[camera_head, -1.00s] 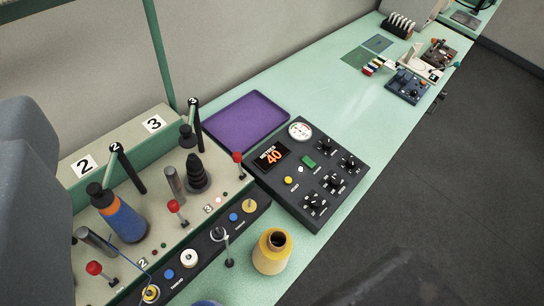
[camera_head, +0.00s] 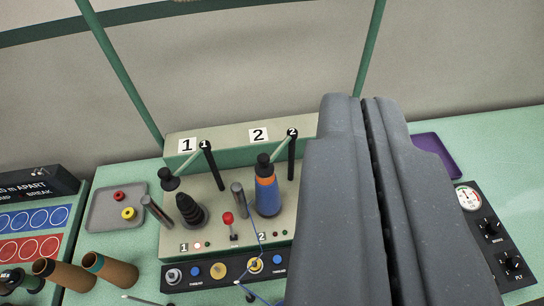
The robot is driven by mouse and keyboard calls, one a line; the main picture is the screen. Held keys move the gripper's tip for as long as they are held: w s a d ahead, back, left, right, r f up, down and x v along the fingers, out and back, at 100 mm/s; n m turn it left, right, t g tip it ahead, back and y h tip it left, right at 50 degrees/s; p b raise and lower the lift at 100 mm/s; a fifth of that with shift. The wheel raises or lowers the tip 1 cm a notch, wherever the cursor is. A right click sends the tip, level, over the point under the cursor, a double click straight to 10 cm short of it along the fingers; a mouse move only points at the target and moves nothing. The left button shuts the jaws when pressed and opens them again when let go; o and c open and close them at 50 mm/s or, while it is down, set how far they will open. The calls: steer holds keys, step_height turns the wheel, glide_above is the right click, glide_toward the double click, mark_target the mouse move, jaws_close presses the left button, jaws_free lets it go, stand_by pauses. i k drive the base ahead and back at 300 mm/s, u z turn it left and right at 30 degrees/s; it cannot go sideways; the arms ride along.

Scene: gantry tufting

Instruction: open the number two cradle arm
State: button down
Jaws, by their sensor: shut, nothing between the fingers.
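The number two cradle arm (camera_head: 280,147) is a pale green bar on a black post marked 2. It slopes down left to a black cap (camera_head: 263,160) on top of a blue and orange yarn cone (camera_head: 267,192), which stands upright at station two. My gripper (camera_head: 362,100) is large, dark grey and shut, its two fingers side by side. In the picture it lies to the right of the cone and post, apart from them. It covers station three and the right end of the unit.
The number one cradle arm (camera_head: 190,162) stands left, by a bare black cone holder (camera_head: 188,211). A grey tray (camera_head: 104,207) and brown tubes (camera_head: 109,270) lie left; a control box (camera_head: 492,232) and purple tray (camera_head: 436,151) lie right.

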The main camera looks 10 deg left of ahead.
mark_target(264, 168)
steer(key=k, duration=1.3)
steer(key=z, duration=0.45)
steer(key=i, duration=1.7)
steer(key=u, duration=0.65)
